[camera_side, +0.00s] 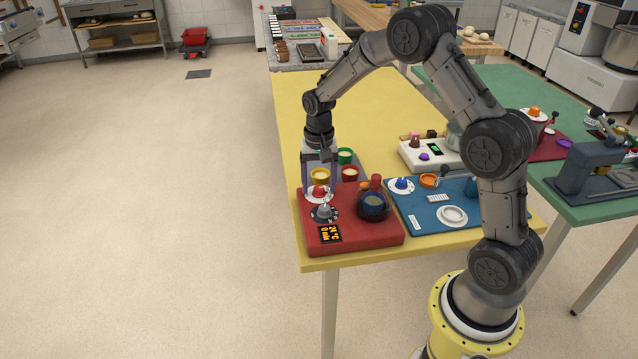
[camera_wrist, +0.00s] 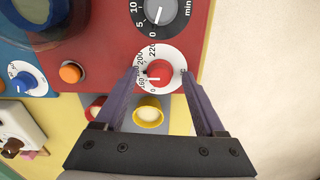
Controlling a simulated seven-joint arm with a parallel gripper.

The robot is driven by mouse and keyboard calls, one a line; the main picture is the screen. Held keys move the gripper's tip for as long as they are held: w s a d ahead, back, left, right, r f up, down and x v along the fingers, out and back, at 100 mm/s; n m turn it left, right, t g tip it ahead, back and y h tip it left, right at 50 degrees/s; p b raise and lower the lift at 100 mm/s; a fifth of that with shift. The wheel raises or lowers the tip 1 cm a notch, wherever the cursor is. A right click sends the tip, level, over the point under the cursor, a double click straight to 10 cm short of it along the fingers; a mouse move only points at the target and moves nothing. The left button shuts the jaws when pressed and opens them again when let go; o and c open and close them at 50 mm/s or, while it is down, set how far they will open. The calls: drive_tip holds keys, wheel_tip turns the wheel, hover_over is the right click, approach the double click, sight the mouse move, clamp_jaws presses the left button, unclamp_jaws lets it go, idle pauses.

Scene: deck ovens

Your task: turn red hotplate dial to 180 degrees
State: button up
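The red hotplate dial (camera_side: 318,192) is a red knob on a white scale disc at the back left of the red hotplate (camera_side: 366,232). The dial also shows in the wrist view (camera_wrist: 159,76); numbers from about 160 to 220 are readable at its left and top. The knob's exact setting is too small to tell. The display (camera_side: 329,233) reads about 24 °C and 0 min. My gripper (camera_side: 320,172) points down over the dial. In the wrist view my gripper (camera_wrist: 162,72) is open, one finger on each side of the knob, with small gaps visible. The fingers cover parts of the scale.
A grey minute dial (camera_side: 323,212) stands close in front of the red dial. A dark pot (camera_side: 373,206) sits on the hotplate. Yellow (camera_side: 320,176), red and green cups stand behind. A blue unit (camera_side: 440,215) with a blue dial is at right. The yellow table's left edge is near.

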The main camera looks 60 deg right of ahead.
sight(318, 188)
wheel_tip(318, 188, up, 14)
idle(0.7)
drive_tip(key=shift+a, duration=0.1)
